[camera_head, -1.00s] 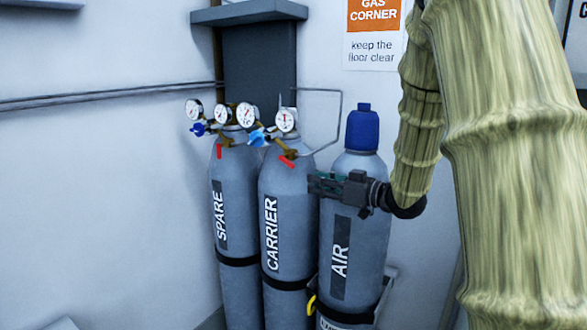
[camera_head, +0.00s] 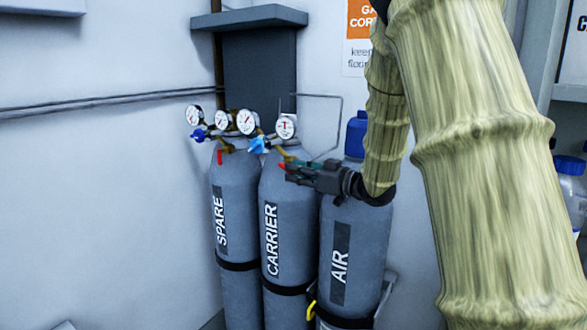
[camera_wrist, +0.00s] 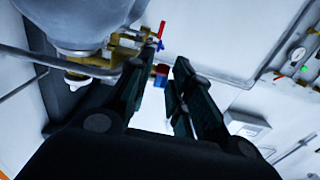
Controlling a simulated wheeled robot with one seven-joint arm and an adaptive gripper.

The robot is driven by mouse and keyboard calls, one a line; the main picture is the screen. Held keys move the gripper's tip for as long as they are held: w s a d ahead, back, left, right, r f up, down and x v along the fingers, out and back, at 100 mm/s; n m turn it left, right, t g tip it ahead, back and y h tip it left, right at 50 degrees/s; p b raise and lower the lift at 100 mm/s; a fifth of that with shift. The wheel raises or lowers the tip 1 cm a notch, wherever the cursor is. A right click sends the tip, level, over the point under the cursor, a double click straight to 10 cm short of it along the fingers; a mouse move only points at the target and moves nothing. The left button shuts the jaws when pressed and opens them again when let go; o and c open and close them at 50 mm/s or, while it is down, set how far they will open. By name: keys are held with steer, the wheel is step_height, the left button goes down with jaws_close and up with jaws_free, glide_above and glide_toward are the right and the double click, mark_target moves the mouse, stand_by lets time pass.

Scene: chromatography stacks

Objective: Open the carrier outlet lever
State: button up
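The carrier cylinder (camera_head: 284,205) is the grey middle one with a black CARRIER label. Its outlet assembly has a blue knob (camera_head: 258,145), a brass fitting (camera_head: 290,158) and a red lever, now mostly hidden behind my gripper tip in the head view. My gripper (camera_head: 290,171) is at the cylinder's shoulder, beside that lever. In the wrist view my gripper (camera_wrist: 159,75) has its fingers apart. Red and blue parts (camera_wrist: 161,76) show between and beyond the fingertips, with another red piece (camera_wrist: 161,29) above. I cannot tell which is the carrier lever, or whether I touch it.
The spare cylinder (camera_head: 234,205), with its own red lever (camera_head: 219,157), stands to the left. Pressure gauges (camera_head: 285,127) and a thin bent pipe (camera_head: 341,120) rise above the cylinders.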

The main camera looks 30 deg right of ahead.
steer(key=shift+w+a, duration=0.35)
steer(key=shift+w, duration=0.3)
jaws_close()
steer(key=r+p, duration=0.1)
steer(key=p, duration=0.1)
steer(key=shift+g+p, duration=0.35)
steer(key=shift+g, duration=0.05)
steer(key=g+p, duration=0.1)
steer(key=p, duration=0.2)
steer(key=g+h+p, duration=0.1)
steer(key=p, duration=0.1)
steer(key=shift+r+p, duration=0.3)
steer(key=shift+p, duration=0.1)
steer(key=p, duration=0.2)
steer(key=g+h+p, duration=0.1)
steer(key=p, duration=0.1)
steer(key=shift+r, duration=0.25)
steer(key=shift+f+g+p, duration=0.1)
steer(key=shift+g+p, duration=0.3)
steer(key=shift+p, duration=0.4)
jaws_free()
steer(key=shift+f, duration=0.1)
